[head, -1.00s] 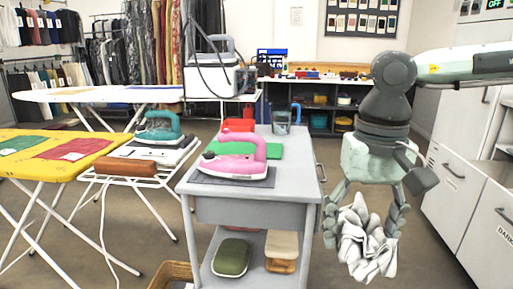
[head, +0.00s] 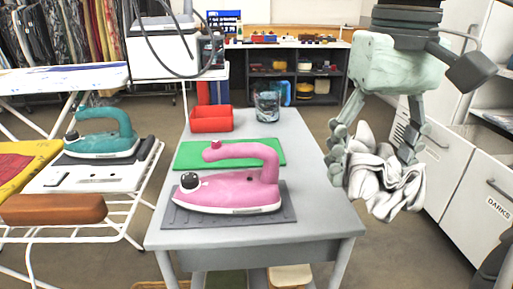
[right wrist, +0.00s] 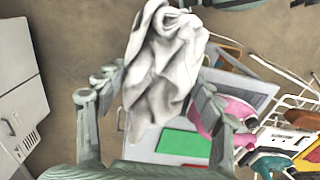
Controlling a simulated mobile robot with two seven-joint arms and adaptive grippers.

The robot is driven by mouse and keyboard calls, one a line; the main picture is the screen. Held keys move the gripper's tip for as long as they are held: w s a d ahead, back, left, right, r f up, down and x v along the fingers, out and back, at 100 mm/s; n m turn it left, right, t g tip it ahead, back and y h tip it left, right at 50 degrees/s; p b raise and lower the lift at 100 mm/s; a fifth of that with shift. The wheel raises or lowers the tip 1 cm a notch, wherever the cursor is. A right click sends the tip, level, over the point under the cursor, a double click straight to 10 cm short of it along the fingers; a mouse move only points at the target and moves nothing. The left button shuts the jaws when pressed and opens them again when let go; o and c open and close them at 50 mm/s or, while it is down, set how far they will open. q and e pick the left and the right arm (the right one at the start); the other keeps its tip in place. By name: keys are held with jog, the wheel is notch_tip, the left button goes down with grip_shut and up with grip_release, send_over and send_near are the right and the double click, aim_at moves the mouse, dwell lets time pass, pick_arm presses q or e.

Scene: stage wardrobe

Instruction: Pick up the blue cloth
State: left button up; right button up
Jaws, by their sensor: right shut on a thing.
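My right gripper (head: 375,160) is shut on a crumpled white-grey cloth (head: 388,188). It holds the cloth in the air just right of the grey cart (head: 318,208). In the right wrist view the cloth (right wrist: 165,62) hangs bunched between the fingers (right wrist: 155,95), with the cart behind and below it. The held cloth looks white, not blue. I cannot clearly make out a blue cloth in these views. My left gripper is not in view.
On the cart are a pink iron (head: 235,188) on a dark pad, a green mat (head: 192,157), a red bin (head: 211,119) and a clear jug (head: 267,106). A teal iron (head: 103,138) stands on a rack at left. White laundry drawers (head: 455,185) stand at right.

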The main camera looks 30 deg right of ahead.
send_over(317, 195)
notch_tip(317, 195, down, 7)
jog(key=shift+f, duration=2)
jog(key=shift+f, duration=0.1)
jog(key=o, duration=0.9)
jog(key=shift+c, duration=0.2)
